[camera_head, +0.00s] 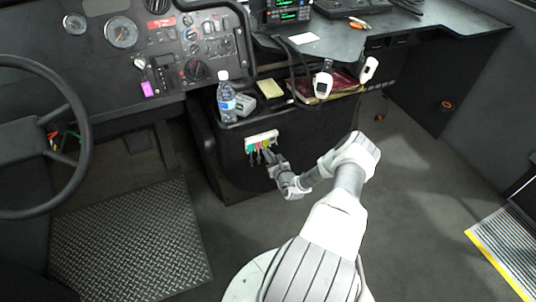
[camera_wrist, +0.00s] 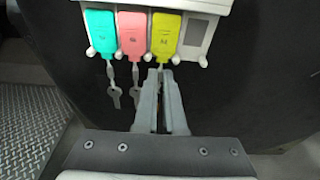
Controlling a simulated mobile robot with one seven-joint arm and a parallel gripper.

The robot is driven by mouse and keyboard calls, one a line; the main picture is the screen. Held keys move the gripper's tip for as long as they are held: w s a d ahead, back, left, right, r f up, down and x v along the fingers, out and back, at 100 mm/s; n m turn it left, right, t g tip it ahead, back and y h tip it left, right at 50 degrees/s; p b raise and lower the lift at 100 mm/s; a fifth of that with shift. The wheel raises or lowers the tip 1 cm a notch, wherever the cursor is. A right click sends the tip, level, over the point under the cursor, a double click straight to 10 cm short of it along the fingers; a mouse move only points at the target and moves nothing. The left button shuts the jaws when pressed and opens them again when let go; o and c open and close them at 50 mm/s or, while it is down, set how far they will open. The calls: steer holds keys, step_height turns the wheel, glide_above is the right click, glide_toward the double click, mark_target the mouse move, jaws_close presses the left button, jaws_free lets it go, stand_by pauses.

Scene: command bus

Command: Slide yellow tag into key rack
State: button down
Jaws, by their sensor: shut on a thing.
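The key rack (camera_wrist: 203,34) is white and fixed to a dark panel; it also shows in the head view (camera_head: 262,135). The yellow tag (camera_wrist: 166,36) hangs upright at the rack, right of a pink tag (camera_wrist: 132,36) and a teal tag (camera_wrist: 100,34). Its upper end meets the rack; how deep it sits I cannot tell. My gripper (camera_wrist: 160,76) is just below the yellow tag, its fingers closed around what hangs under it. The fingers hide the yellow tag's key. In the head view my gripper (camera_head: 270,156) is in front of the rack.
Keys (camera_wrist: 114,91) hang under the teal and pink tags, left of my fingers. The rack's right end has no tag. A water bottle (camera_head: 226,98) stands on the ledge above. The steering wheel (camera_head: 78,110) is far left; the floor (camera_head: 420,190) at right is clear.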

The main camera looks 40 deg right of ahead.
steer(key=shift+f, duration=0.1)
steer(key=c, duration=0.9)
jaws_free()
steer(key=shift+f+p+v, duration=0.15)
steer(key=shift+p+v, duration=0.25)
steer(key=shift+v, duration=0.3)
steer(key=shift+f+p+v, duration=0.1)
steer(key=shift+p+v, duration=0.3)
steer(key=shift+v, duration=0.3)
steer(key=p+v, duration=0.1)
steer(key=v, duration=0.1)
steer(key=f+p+v, duration=0.1)
steer(key=v, duration=0.1)
steer(key=p+v, duration=0.1)
steer(key=v, duration=0.2)
steer(key=shift+s+f, duration=0.1)
steer(key=shift+f, duration=0.1)
